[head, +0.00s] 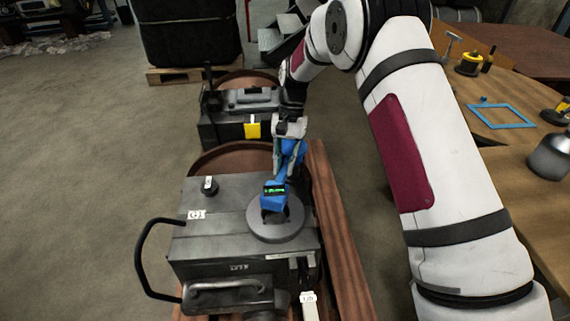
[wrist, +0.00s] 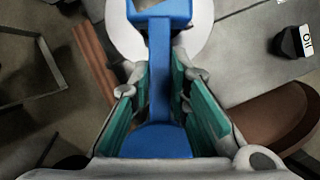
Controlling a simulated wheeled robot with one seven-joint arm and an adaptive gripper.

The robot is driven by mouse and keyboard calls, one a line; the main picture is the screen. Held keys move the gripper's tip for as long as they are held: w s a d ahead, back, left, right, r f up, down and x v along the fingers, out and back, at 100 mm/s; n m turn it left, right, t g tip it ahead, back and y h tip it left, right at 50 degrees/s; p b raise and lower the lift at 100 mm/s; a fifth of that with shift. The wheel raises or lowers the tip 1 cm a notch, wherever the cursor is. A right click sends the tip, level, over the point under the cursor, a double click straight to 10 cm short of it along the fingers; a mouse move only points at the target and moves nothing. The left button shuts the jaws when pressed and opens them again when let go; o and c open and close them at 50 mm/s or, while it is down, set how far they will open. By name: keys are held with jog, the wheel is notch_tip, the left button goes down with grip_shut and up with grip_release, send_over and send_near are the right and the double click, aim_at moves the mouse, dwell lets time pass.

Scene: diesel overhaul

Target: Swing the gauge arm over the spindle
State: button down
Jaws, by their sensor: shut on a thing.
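The blue gauge arm (head: 272,199), with a small green-lit display, reaches over the round grey disc (head: 283,232) on top of the grey machine. Its forked end is above the disc; the spindle itself cannot be made out separately. My gripper (head: 290,140) is at the rear part of the arm, behind the disc. In the wrist view, the teal-padded fingers of my gripper (wrist: 158,85) are shut around the narrow blue bar of the gauge arm (wrist: 160,70). The pale disc (wrist: 115,45) shows beyond it, partly hidden by the blue head.
An oil cap (head: 210,186) stands on the machine's left top, and a black handle (head: 146,262) sticks out left. Another machine (head: 240,120) with a yellow tag stands behind. A wooden table (head: 510,165) with tools is at right. Floor on the left is open.

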jog(key=shift+w, duration=0.15)
jog(key=c, duration=1.5)
grip_release()
jog(key=shift+r, duration=0.1)
jog(key=v, duration=1.1)
jog(key=shift+d+r, duration=0.1)
jog(key=shift+r, duration=0.3)
